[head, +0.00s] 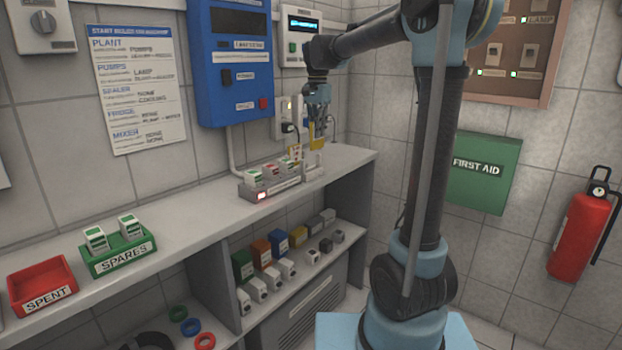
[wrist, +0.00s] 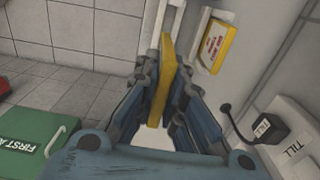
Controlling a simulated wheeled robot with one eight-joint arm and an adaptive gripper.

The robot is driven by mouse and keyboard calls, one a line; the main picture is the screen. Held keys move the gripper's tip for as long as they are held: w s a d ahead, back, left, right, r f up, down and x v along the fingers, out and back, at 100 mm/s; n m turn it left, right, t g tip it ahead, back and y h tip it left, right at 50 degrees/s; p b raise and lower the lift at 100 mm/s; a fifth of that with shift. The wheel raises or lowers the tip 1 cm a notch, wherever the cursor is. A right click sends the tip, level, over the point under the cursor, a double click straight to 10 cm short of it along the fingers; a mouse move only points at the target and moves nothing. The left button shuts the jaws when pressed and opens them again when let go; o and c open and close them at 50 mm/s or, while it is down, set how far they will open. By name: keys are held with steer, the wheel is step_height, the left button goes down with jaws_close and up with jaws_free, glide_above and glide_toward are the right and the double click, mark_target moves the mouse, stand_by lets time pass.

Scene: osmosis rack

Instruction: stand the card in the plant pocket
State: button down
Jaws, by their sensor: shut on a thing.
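My gripper (head: 318,108) points down above the far end of the shelf. It is shut on a yellow card (head: 313,135), which hangs below the fingers. In the wrist view the card (wrist: 168,60) is seen nearly edge-on between the fingers of my gripper (wrist: 166,80). A small pale holder (head: 313,167) stands on the shelf close below the card; I cannot tell whether they touch. No readable label marks it as the plant pocket.
A grey rack (head: 285,184) with several small boxes sits left of the pale holder. A black plug (wrist: 265,130) and cable are close to the right of my gripper in the wrist view. The shelf (head: 190,205) is clear between the rack and the green SPARES tray (head: 120,262).

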mark_target(311, 150)
steer(key=shift+s+a+r, duration=0.2)
steer(key=shift+s+a, duration=0.25)
steer(key=shift+a, duration=0.1)
steer(key=shift+s+a+r, duration=0.2)
steer(key=shift+s+a, duration=0.25)
steer(key=shift+a, duration=0.05)
steer(key=shift+f, duration=4.8)
steer(key=shift+f, duration=0.2)
steer(key=c, duration=1.7)
jaws_free()
steer(key=shift+r, duration=0.1)
step_height(311, 150, up, 17)
steer(key=shift+r, duration=0.1)
